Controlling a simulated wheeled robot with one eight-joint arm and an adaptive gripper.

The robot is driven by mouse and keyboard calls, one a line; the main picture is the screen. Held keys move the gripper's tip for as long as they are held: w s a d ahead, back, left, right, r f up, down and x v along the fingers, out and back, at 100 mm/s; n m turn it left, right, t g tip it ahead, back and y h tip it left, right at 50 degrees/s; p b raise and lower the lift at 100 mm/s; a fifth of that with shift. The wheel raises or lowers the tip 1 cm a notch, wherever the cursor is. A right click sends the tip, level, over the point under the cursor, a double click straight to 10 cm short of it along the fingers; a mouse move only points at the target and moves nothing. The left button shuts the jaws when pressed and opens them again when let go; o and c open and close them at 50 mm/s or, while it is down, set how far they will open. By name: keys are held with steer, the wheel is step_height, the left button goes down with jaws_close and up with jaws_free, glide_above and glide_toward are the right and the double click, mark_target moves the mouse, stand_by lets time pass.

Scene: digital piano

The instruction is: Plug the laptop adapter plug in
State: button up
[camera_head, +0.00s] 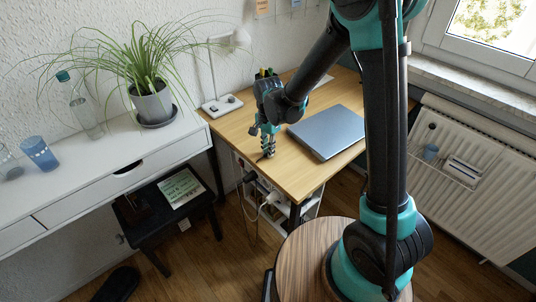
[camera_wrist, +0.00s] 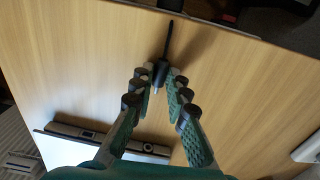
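The laptop adapter plug (camera_wrist: 160,73) is a small black barrel with a bright metal tip, pointing down in the wrist view towards my palm side. A short black cable stub (camera_wrist: 169,38) runs up from it. My gripper (camera_wrist: 161,75) has its two green-padded fingers closed in on either side of the plug, and the fingertips appear to touch it. In the head view my gripper (camera_head: 268,150) is low over the desk, left of the closed grey laptop (camera_head: 327,130). The laptop's edge with ports (camera_wrist: 88,135) shows at the lower left of the wrist view, partly hidden by my gripper.
The wooden desk (camera_head: 293,178) is clear between my gripper and its front edge. A white lamp (camera_head: 222,104) stands at the back left. Cables (camera_head: 256,190) hang below the desk's left edge. A white sideboard (camera_head: 110,160) with a plant stands left.

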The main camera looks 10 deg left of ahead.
steer(key=shift+c, duration=0.9)
